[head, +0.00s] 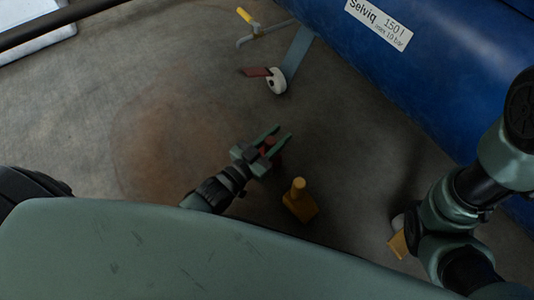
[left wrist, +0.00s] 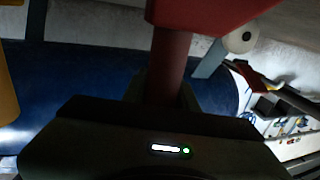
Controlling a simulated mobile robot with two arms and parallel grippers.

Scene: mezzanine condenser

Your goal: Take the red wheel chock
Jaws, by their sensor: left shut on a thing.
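A red wheel chock with a post-like handle is in my left gripper (head: 281,134). In the head view only small red parts of the chock (head: 271,142) show between and beside the fingers. In the left wrist view its red post (left wrist: 169,66) rises between the jaws to a wider red body (left wrist: 208,12) at the top edge. The gripper is shut on the post. Whether the chock touches the floor is unclear. My right arm shows at the right of the head view, but its gripper cannot be made out.
A yellow chock (head: 300,205) with a knobbed post stands just right of my left gripper. A white caster wheel (head: 276,81) has a flat red piece (head: 256,72) against it. A blue tank (head: 420,60) fills the upper right. The floor at left is clear.

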